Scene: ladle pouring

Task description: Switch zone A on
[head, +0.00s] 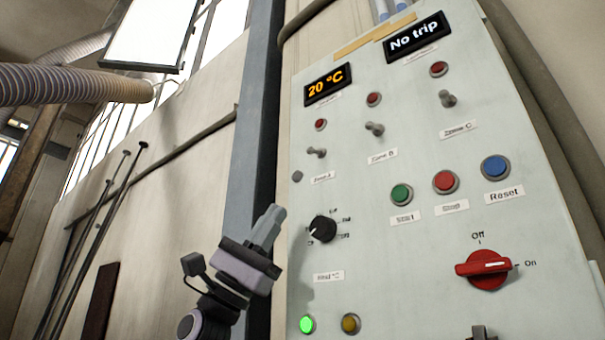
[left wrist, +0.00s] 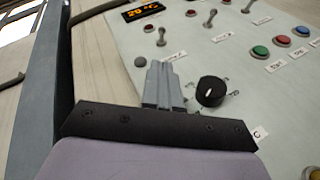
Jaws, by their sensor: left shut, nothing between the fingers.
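The zone A toggle switch (head: 316,152) is a small metal lever on the pale control panel (head: 385,225), above a label whose print is blurred. The toggle also shows in the left wrist view (left wrist: 161,38), just beyond my fingertips. My left gripper (head: 275,213) is shut and empty, below and left of the toggle and apart from it. Its closed fingers show in the left wrist view (left wrist: 162,70). My right gripper is not in view.
Toggles for zone B (head: 374,129) and zone C (head: 447,99) are up and right. A black dial (head: 322,229) is close to my left gripper's right side. The red rotary switch (head: 484,268) points toward On. A green lamp (head: 307,324) glows. Displays read 20 °C and No trip.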

